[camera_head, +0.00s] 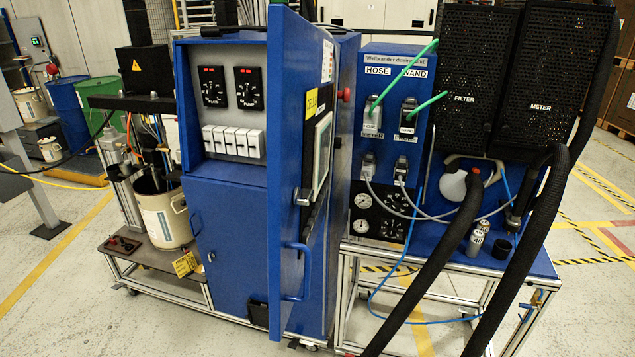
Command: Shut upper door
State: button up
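The upper door (288,130) of the blue cabinet stands open, swung out toward me and seen nearly edge-on. Its outer face, turned to the right, carries a screen (322,152), a yellow label and a silver latch (303,197). A blue bow handle (302,272) sits low on the door. The open upper compartment (233,100) shows two black switch units with red displays above a row of white switches. My gripper is not in view.
Right of the door stand a blue dosing unit (395,60) with green hoses and a blue table (535,262). Thick black hoses (530,235) cross the right foreground. A bucket (162,212) stands on a low cart at left. The floor (150,325) at front left is clear.

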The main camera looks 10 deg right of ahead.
aim_at(300, 61)
jog(key=z, duration=0.2)
jog(key=k, duration=1.15)
jog(key=u, duration=0.4)
